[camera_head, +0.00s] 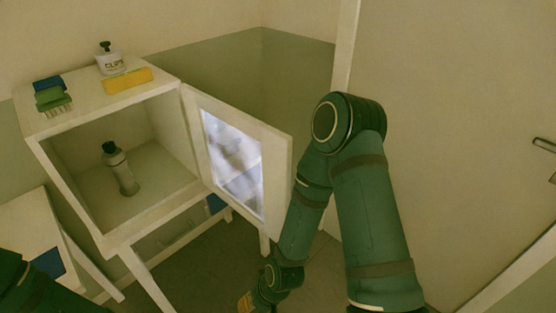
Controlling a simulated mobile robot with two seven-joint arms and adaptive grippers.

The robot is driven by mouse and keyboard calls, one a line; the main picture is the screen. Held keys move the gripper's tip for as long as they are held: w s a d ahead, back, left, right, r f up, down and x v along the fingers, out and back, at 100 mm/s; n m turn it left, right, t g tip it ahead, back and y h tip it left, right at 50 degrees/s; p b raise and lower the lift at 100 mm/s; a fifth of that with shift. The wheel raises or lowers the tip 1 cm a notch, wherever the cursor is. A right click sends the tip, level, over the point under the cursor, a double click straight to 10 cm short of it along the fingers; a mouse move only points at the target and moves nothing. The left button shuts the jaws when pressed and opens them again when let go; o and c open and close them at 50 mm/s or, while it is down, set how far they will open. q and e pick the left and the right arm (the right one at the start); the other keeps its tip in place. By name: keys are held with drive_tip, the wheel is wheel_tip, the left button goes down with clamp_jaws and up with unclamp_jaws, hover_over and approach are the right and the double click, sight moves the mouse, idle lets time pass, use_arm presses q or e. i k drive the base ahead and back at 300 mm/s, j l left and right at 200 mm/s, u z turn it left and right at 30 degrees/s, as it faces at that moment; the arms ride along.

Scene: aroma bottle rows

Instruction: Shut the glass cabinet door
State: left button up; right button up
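The white cabinet (170,199) stands at the left on legs, and its front is open. Its glass door (234,165), a white frame around a bright pane, is swung wide out to the right from the cabinet's right edge. The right wrist and gripper (250,302) are low at the bottom edge, below the door and partly cut off, so the fingers cannot be made out. Part of my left arm shows in the bottom left corner; its gripper is out of view.
A bottle (120,169) stands inside the cabinet. On top are a pump bottle (111,64), a yellow box (127,80), a green brush (53,100) and a blue item (48,84). A low white table (30,228) is at the left. A room door (450,130) is at the right.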

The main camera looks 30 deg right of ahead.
sight(276, 146)
drive_tip(key=i+l, duration=0.1)
drive_tip(key=l, duration=0.2)
drive_tip(key=i+l, duration=0.1)
drive_tip(key=l, duration=0.2)
drive_tip(key=i+l+u, duration=0.1)
drive_tip(key=l, duration=0.2)
drive_tip(key=l+u, duration=0.7)
drive_tip(key=l, duration=0.25)
drive_tip(key=l+u, duration=0.4)
drive_tip(key=j, duration=0.4)
